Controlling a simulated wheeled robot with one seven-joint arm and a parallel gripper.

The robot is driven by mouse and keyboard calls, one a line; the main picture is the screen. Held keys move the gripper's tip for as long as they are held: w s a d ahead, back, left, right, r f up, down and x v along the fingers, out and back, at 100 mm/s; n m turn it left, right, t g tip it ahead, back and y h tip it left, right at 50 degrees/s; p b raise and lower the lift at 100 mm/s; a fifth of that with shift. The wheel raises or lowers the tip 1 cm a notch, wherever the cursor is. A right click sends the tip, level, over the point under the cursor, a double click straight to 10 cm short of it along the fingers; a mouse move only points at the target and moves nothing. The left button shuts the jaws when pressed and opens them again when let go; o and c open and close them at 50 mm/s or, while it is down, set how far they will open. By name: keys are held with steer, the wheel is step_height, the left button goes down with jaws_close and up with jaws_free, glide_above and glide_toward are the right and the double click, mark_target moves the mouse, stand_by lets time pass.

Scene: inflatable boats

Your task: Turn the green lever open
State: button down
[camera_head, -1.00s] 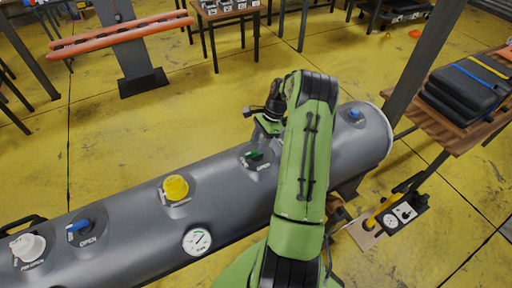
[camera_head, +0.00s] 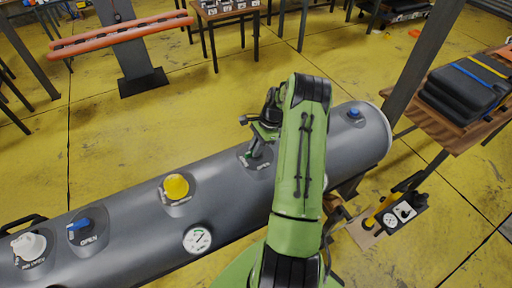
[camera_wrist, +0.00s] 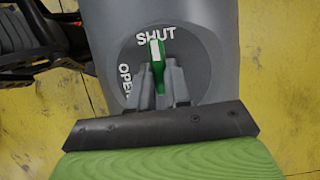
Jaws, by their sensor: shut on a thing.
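The green lever (camera_wrist: 157,60) sits on a round dark plate (camera_wrist: 188,45) on the grey inflatable tube (camera_head: 130,217). In the wrist view the lever's white-marked end points up at the word SHUT, and the word OPEN is to its left. My gripper (camera_wrist: 158,78) is shut on the lever, with one finger on each side of it. In the head view my gripper (camera_head: 256,150) is over the lever's plate, and the lever is mostly hidden by the gripper and arm.
Along the tube are a yellow cap (camera_head: 176,187), a pressure gauge (camera_head: 197,240), a blue lever (camera_head: 79,226), a white cap (camera_head: 29,246) and another blue valve (camera_head: 354,113). A wooden table (camera_head: 443,109) with black cases stands at the right. Yellow floor is open behind the tube.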

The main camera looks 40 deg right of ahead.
steer(key=n+g, duration=0.1)
steer(key=n, duration=0.1)
steer(key=n+b, duration=0.1)
steer(key=n, duration=0.2)
steer(key=shift+f+g, duration=0.1)
steer(key=shift+g, duration=0.3)
steer(key=n, duration=0.2)
steer(key=n+g+b, duration=0.1)
steer(key=n, duration=0.1)
steer(key=shift+n+g+b, duration=0.3)
steer(key=n, duration=0.2)
steer(key=n+g+h+b, duration=0.1)
steer(key=n, duration=0.1)
steer(key=shift+s+h, duration=0.1)
steer(key=shift+h, duration=0.2)
steer(key=shift+n+g+h+b, duration=0.5)
steer(key=shift+n+h+b, duration=0.2)
steer(key=shift+n, duration=1.4)
steer(key=c, duration=1.1)
jaws_free()
